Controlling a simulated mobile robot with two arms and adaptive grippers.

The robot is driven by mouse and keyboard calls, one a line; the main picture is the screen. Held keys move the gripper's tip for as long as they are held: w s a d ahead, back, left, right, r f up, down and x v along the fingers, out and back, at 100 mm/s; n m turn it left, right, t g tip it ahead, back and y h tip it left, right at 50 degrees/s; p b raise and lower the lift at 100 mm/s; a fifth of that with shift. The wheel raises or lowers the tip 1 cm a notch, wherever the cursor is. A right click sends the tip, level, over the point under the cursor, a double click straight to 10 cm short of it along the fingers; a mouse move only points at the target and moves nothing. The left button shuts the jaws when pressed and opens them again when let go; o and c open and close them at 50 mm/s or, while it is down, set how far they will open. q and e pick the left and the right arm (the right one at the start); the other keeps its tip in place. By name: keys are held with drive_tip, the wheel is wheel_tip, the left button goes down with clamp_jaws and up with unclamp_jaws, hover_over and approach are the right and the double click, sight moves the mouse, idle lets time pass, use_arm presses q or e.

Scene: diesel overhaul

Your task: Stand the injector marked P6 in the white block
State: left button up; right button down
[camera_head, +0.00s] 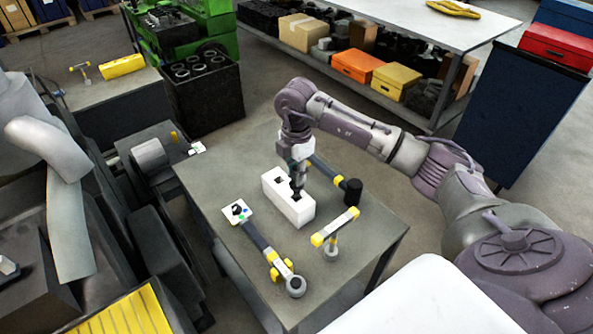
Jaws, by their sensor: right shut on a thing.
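The white block (285,207) lies on the grey workbench, with a dark square opening (280,180) in its top at the far end. My right gripper (297,182) points down over the nearer end of the block. It is shut on a small dark part, likely the injector (297,194), whose lower end meets or overlaps the block's top in this view. I cannot tell how deep it sits. The P6 mark is not readable at this size. My left gripper is not in view.
A black-headed hammer (353,191) lies right of the block. A yellow-barred tool (335,229) and a long yellow-and-grey wrench (268,250) lie in front.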

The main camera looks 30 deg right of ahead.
drive_tip(key=shift+f+b, duration=1.4)
drive_tip(key=shift+f, duration=0.8)
drive_tip(key=c, duration=0.9)
unclamp_jaws()
wheel_tip(320, 180, up, 12)
drive_tip(key=shift+r, duration=0.1)
drive_tip(key=shift+s, duration=0.1)
